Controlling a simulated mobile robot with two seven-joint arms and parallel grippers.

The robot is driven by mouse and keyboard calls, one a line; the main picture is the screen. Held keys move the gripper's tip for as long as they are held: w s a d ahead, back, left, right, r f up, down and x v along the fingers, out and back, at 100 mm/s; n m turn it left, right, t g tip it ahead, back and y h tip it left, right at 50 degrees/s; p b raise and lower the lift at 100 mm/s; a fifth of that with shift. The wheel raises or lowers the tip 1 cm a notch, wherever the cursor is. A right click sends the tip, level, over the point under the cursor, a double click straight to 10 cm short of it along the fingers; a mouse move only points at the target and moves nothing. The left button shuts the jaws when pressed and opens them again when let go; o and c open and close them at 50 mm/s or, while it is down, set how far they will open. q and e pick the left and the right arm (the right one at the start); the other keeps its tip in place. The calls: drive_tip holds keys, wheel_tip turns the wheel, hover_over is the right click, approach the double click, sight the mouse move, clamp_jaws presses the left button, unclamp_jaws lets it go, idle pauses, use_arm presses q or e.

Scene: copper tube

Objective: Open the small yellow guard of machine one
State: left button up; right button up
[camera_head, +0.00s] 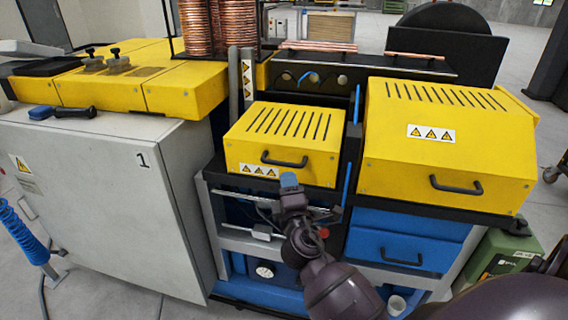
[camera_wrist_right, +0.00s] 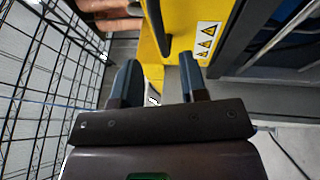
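The small yellow guard (camera_head: 240,138) is lowered on the middle machine, with slots on top and warning stickers on its front. Its black bar handle (camera_head: 285,162) is on the front face. My right gripper (camera_head: 289,180) is just below and in front of this handle. In the right wrist view, the two fingers of my right gripper (camera_wrist_right: 158,75) are apart with nothing between them. The guard (camera_wrist_right: 190,14) and its handle (camera_wrist_right: 157,28) show ahead of the fingertips, the handle roughly in line with the gap. My left gripper is not in view.
A larger yellow guard (camera_head: 450,150) with its own handle stands to the right. A grey cabinet (camera_head: 110,190) marked 1 stands left. Copper coils (camera_head: 195,28) and copper tubes (camera_head: 415,56) are behind. A metal bar (camera_head: 262,199) runs below the small guard, close to my right gripper.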

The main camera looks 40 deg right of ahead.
sight(284, 165)
drive_tip(key=x, duration=0.8)
drive_tip(key=shift+a+p, duration=0.1)
drive_tip(key=shift+p, duration=0.2)
clamp_jaws()
